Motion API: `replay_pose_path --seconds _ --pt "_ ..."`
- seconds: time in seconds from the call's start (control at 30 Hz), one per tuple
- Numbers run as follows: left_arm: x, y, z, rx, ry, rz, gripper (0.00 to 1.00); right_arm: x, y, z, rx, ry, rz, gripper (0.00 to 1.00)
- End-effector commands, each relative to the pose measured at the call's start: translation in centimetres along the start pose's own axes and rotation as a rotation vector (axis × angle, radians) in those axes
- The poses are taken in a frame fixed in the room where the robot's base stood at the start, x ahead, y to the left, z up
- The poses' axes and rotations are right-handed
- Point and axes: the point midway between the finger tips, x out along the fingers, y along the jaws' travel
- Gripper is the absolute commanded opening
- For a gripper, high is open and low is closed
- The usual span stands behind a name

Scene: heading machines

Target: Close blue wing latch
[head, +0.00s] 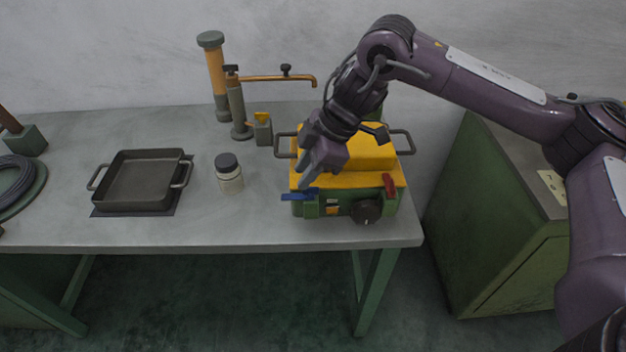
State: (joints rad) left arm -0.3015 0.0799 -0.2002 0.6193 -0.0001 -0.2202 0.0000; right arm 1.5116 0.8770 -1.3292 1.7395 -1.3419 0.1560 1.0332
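The blue wing latch (299,195) is on the left part of the front face of a green machine with a yellow top (346,179), on the table. It sticks out to the left, roughly level. My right gripper (308,184) points down just above the blue latch, at the front left corner of the yellow top. I cannot tell whether its fingers touch the latch or how far apart they are. A red latch (389,186) is at the front right, and a dark round knob (366,211) is on the front face. My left gripper is not in view.
A dark square pan (140,181) on a mat and a dark-lidded jar (229,173) stand to the left. An orange and green column with a copper pipe (276,78) stands behind. A green cabinet (494,225) is at the right. The table's front edge is clear.

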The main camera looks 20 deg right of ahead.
Motion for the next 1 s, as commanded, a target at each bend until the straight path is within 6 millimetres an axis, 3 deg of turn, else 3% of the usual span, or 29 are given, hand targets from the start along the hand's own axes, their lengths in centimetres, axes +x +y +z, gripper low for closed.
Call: replay_pose_path --seconds 0.03,0.1,0.27,0.7,1.0 --pt "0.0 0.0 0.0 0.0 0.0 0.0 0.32 -1.7 0.5 1.0 0.043 -0.022 -0.002 0.27" --pt "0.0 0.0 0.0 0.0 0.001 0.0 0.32 -3.2 0.5 2.0 0.094 -0.043 -0.016 0.27" --pt "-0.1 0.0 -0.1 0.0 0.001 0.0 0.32 -4.3 0.4 3.0 0.147 -0.062 -0.033 0.27" --pt "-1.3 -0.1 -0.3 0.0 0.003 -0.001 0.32 1.8 0.2 3.3 0.146 -0.063 -0.036 0.27" --pt "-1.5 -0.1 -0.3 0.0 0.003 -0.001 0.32 3.2 0.2 3.4 0.145 -0.061 -0.032 0.27"
